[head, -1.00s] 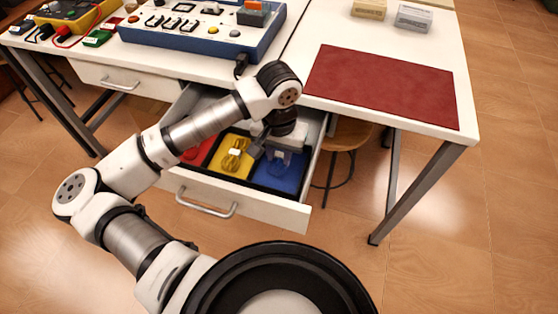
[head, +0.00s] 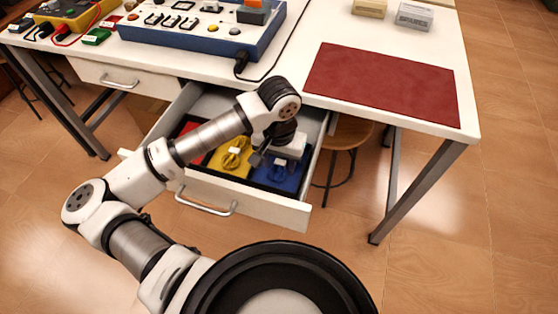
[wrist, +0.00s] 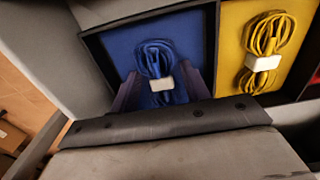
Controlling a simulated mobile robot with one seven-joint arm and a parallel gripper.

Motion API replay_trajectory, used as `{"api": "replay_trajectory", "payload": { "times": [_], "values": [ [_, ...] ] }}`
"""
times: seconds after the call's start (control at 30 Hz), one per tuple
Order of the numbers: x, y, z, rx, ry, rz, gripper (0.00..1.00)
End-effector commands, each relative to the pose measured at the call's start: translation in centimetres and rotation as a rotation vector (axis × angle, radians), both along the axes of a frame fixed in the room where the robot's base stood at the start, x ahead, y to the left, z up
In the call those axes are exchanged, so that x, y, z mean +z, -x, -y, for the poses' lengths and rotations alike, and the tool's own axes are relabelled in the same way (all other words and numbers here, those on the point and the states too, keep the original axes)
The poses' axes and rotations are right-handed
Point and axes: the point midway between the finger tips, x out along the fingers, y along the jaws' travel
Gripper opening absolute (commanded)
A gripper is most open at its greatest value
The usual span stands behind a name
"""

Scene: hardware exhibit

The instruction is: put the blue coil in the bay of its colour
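The blue coil (wrist: 156,65), a looped blue cable with a white band, lies in the blue bay (wrist: 115,42) of the open drawer. It also shows in the head view (head: 277,173), partly under my gripper (head: 284,160). In the wrist view my gripper (wrist: 160,82) is open, with one dark finger on each side of the coil. Gaps show between the fingers and the cable. The lower end of the coil is near the gripper's base and partly hidden.
A yellow coil (wrist: 266,45) lies in the yellow bay (wrist: 232,25) beside the blue one. A red bay (head: 192,158) is further left. The drawer front (head: 245,203) and side walls stand around the bays. The tabletop with a red mat (head: 385,85) is just beyond.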

Motion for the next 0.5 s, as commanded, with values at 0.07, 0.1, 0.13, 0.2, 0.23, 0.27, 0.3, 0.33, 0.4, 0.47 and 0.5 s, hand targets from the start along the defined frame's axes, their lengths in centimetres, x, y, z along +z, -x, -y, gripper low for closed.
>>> {"api": "replay_trajectory", "payload": {
  "times": [0.07, 0.1, 0.13, 0.2, 0.23, 0.27, 0.3, 0.33, 0.4, 0.47, 0.5],
  "values": [
    [0.0, 0.0, 0.0, 0.000, 0.000, 0.000, 0.46],
    [0.0, 0.0, 0.0, 0.000, 0.000, 0.000, 0.46],
    [0.0, 0.0, 0.0, 0.000, 0.000, 0.000, 0.46],
    [0.0, 0.0, 0.0, 0.000, 0.000, 0.000, 0.46],
    [0.1, 0.0, 0.0, 0.000, 0.000, 0.000, 0.46],
    [0.2, 0.0, 0.0, 0.000, 0.000, 0.000, 0.46],
    [0.4, 0.0, 0.0, 0.000, 0.000, 0.000, 0.46],
    [0.5, 0.0, 0.0, 0.001, 0.000, 0.000, 0.46],
    [1.1, -0.1, -0.1, 0.000, -0.002, 0.003, 0.46],
    [2.2, -0.1, -0.1, -0.001, -0.004, 0.004, 0.46],
    [3.1, -0.1, 0.0, -0.001, -0.004, 0.005, 0.46]
  ]
}}
